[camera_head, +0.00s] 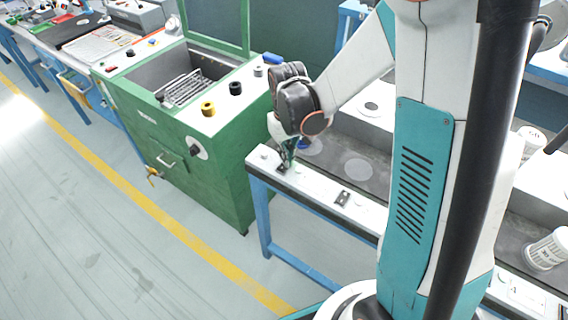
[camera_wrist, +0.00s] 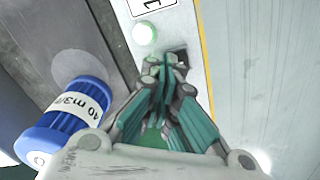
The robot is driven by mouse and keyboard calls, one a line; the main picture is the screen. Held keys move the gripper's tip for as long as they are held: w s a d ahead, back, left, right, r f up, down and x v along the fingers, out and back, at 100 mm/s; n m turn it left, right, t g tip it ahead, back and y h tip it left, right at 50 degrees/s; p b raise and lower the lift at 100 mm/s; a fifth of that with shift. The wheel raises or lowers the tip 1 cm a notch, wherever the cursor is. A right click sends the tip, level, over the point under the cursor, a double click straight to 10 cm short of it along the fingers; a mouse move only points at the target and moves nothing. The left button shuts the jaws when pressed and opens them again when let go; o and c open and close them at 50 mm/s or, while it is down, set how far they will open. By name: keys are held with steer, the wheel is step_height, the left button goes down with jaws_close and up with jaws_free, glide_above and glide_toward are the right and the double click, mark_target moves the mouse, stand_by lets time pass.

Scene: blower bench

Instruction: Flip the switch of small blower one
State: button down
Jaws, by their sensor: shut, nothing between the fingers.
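My gripper (camera_head: 284,168) is shut and empty, pointing down at the white front rail (camera_head: 314,184) of the bench. In the wrist view its closed fingertips (camera_wrist: 168,62) are at a small dark switch (camera_wrist: 181,57) and partly cover it. I cannot tell whether they touch it or which way it is set. A pale green round lamp or button (camera_wrist: 145,33) sits beside the switch on the rail. A blue cylinder (camera_wrist: 66,118) marked "40 m3/h" stands next to the rail; I cannot tell whether it is small blower one. A second dark switch (camera_head: 343,198) is farther right along the rail.
A green cabinet (camera_head: 215,160) with an open top bin and several knobs stands left of the bench. A white labelled cylinder (camera_head: 546,250) is at the bench's right end. The floor at the left is clear, with a yellow line (camera_head: 150,207).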

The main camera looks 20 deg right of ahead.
steer(key=shift+r+p, duration=2)
steer(key=shift+r, duration=1.05)
steer(key=s+r+m+t, duration=0.1)
steer(key=s+r+t, duration=0.6)
steer(key=s+r, duration=0.8)
steer(key=shift+r, duration=0.9)
